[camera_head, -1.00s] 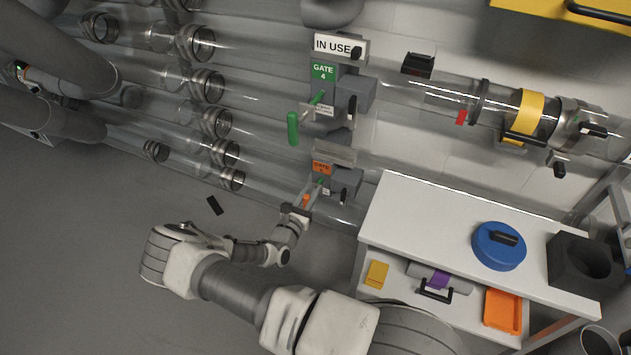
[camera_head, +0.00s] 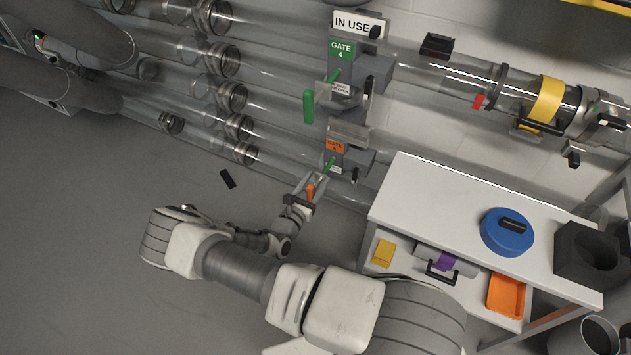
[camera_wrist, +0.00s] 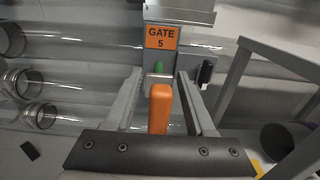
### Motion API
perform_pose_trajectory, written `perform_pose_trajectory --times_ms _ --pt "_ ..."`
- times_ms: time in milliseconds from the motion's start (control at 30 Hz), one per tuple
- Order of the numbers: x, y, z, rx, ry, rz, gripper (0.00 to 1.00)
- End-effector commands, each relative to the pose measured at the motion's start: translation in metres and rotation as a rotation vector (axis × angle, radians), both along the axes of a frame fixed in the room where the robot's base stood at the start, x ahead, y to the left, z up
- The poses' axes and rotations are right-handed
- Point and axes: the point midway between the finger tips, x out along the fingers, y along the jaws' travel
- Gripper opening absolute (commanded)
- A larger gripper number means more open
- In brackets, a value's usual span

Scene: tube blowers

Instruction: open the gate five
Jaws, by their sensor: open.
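Gate five is a grey box with an orange "GATE 5" label (camera_wrist: 161,37) in the wrist view; the label also shows in the head view (camera_head: 335,146), below gate four. An orange handle (camera_wrist: 160,108) sticks out from it toward the wrist camera, on a lever with a green part (camera_wrist: 158,67). My gripper (camera_wrist: 160,88) is open, with one finger on each side of the orange handle. I see gaps between the handle and both fingers. In the head view my gripper (camera_head: 314,185) is at the gate, around the handle (camera_head: 310,192).
Gate four (camera_head: 341,49) with its green handle (camera_head: 308,106) and an "IN USE" sign is just above. A white cart (camera_head: 440,190) with a blue round lid (camera_head: 507,232) stands to the right. Clear tubes run left of the gates. A small black piece (camera_head: 227,179) lies on the floor.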

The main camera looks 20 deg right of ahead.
Motion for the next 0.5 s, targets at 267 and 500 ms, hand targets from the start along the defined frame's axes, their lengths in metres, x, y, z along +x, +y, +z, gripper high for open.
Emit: perform_pose_trajectory --times_ms 267,500 --pt "-0.016 0.018 0.001 0.001 0.001 0.002 0.55" --pt "-0.057 0.059 0.001 0.001 0.002 0.004 0.55"
